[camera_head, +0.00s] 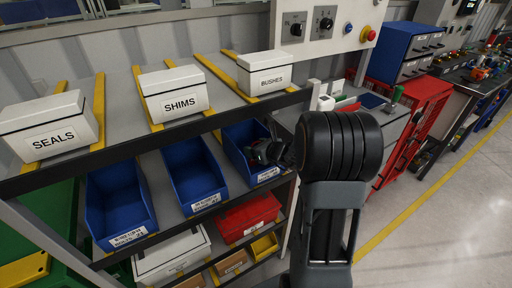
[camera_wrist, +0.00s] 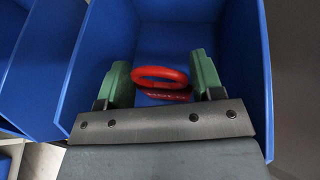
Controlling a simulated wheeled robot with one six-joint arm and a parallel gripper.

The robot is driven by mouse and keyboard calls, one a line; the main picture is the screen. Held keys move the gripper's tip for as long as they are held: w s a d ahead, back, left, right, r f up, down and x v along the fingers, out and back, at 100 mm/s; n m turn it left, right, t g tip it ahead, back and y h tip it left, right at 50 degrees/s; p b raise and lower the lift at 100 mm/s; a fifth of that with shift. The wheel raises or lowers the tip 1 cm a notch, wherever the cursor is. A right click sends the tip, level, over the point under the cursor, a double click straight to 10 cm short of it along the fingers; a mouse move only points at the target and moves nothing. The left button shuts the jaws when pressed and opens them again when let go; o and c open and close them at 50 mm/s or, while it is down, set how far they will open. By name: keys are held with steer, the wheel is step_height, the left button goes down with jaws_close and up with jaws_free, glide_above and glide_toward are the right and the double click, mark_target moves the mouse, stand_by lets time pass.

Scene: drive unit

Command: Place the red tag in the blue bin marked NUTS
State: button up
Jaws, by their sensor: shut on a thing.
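The red tag (camera_wrist: 165,95) shows between my gripper's green fingers in the wrist view, with a ring-like loop on top and a flat part below. My gripper (camera_wrist: 161,78) is shut on it. Blue walls of a bin (camera_wrist: 243,45) surround the fingers. In the head view my gripper (camera_head: 268,152) is at the right blue bin (camera_head: 238,133), over or in its opening. That bin's front label is too small to read surely. The tag cannot be made out in the head view. Whether it touches the bin floor cannot be told.
Two more blue bins, one in the middle (camera_head: 192,172) and one at left (camera_head: 118,203), share the shelf. White boxes marked SEALS (camera_head: 50,127), SHIMS (camera_head: 173,92) and BUSHES (camera_head: 265,73) stand above. A red box (camera_head: 247,217) sits below. Open floor (camera_head: 450,215) lies right.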

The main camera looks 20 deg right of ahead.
steer(key=shift+f, duration=0.15)
steer(key=o, duration=1.5)
steer(key=shift+c, duration=0.2)
